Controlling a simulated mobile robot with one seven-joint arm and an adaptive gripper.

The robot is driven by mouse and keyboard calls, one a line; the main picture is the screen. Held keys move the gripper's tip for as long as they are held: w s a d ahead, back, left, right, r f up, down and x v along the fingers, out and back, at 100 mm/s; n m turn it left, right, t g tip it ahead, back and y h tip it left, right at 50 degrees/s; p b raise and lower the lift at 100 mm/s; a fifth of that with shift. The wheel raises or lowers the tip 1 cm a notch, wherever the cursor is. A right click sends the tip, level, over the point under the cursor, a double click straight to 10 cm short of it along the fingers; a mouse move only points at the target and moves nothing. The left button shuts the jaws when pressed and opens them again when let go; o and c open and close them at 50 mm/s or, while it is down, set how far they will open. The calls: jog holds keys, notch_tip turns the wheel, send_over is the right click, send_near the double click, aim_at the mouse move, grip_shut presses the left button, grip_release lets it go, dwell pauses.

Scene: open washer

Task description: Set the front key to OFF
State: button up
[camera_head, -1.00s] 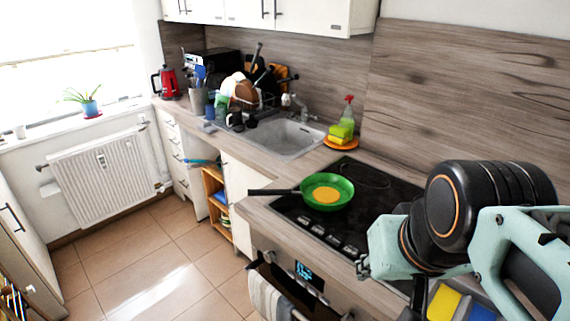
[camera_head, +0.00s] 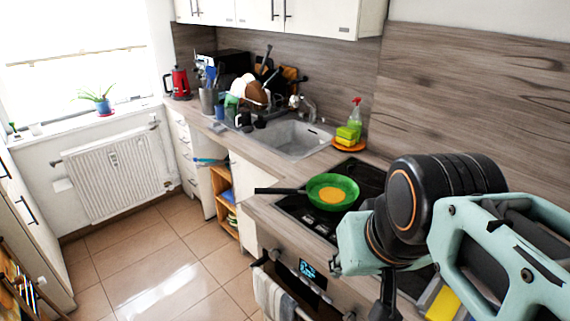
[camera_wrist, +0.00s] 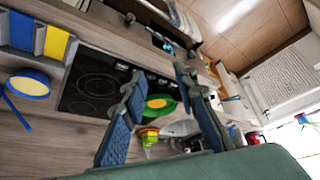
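My gripper (camera_head: 387,302) hangs below my wrist in the head view, in front of the hob's near end; its fingertips are out of sight there. In the wrist view my gripper (camera_wrist: 161,108) has its two blue-padded fingers well apart with nothing between them. The oven's front panel (camera_head: 293,262) has a lit blue display (camera_head: 308,269) with a knob (camera_head: 275,254) left of it. Small controls (camera_wrist: 150,75) line the front of the black hob (camera_wrist: 92,88). Which one is the front key, and its setting, I cannot tell.
A green pan (camera_head: 333,192) stands on the hob, its handle reaching left over the counter. Towels (camera_head: 272,295) hang on the oven door's bar. A blue pan (camera_wrist: 29,84) and a tray with blue and yellow items (camera_wrist: 56,42) lie beside the hob. The floor (camera_head: 165,245) is clear.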

grip_shut()
dwell(1.4)
